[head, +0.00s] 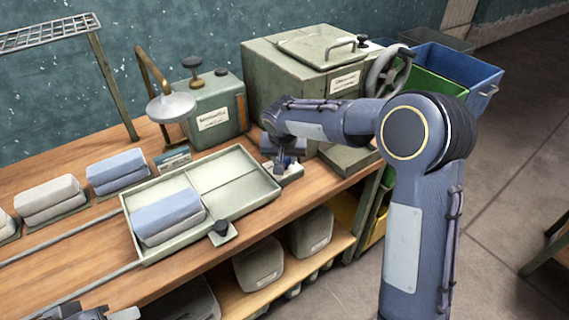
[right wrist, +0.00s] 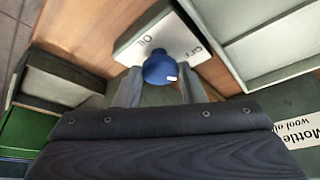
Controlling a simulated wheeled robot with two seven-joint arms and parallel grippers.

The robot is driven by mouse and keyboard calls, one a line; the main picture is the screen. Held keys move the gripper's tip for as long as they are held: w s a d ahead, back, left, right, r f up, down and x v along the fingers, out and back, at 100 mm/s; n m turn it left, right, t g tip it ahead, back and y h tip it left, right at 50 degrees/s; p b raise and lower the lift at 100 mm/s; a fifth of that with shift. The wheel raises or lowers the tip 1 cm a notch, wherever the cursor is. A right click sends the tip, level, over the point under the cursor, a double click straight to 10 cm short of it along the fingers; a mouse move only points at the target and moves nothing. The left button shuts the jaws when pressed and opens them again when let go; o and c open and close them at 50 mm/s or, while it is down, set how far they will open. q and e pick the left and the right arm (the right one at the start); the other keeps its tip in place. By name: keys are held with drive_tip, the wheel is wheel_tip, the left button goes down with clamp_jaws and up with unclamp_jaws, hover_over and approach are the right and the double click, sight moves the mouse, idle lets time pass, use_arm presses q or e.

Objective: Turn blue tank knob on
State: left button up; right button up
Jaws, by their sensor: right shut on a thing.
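The blue knob (right wrist: 160,68) sits on a pale plate (right wrist: 135,45) in the right wrist view. A small white mark shows on the knob's lower right edge. My right gripper (right wrist: 162,92) is shut on the knob, one finger on each side. In the head view my right gripper (head: 284,162) points down over the plate (head: 289,179), covering most of the knob. Part of my left gripper (head: 100,313) shows at the bottom left edge; its jaws are not clear.
A green-grey tank (head: 215,118) and a large lidded box (head: 290,85) stand behind. A divided tray (head: 258,190) with a blue-grey folded stack (head: 165,212) lies left of the plate. Bins (head: 455,75) stand at the right.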

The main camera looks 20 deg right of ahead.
drive_tip(key=m+b, duration=0.1)
drive_tip(key=m+h, duration=0.1)
drive_tip(key=shift+w+a+f+m+b, duration=0.1)
drive_tip(key=shift+a+m+b, duration=0.1)
drive_tip(key=shift+m+b, duration=0.2)
drive_tip(key=shift+m+g+h, duration=0.3)
drive_tip(key=shift+m+h, duration=0.1)
drive_tip(key=shift+m, duration=0.5)
drive_tip(key=shift+m+g, duration=0.3)
drive_tip(key=shift+m, duration=0.6)
drive_tip(key=m, duration=0.2)
drive_tip(key=m+g+h+p, duration=0.1)
drive_tip(key=shift+w+a+r+m, duration=0.1)
drive_tip(key=shift+w+r+m, duration=0.1)
drive_tip(key=shift+r+m, duration=0.1)
use_arm(q)
drive_tip(key=shift+r+p, duration=0.55)
drive_tip(key=shift+p, duration=0.8)
use_arm(e)
drive_tip(key=shift+w+f+m+g+h, duration=0.15)
drive_tip(key=shift+m+g, duration=0.4)
drive_tip(key=shift+m, duration=0.7)
drive_tip(key=shift+m+g+h, duration=0.15)
drive_tip(key=shift+m+g, duration=0.4)
drive_tip(key=shift+m, duration=0.7)
drive_tip(key=o, duration=1)
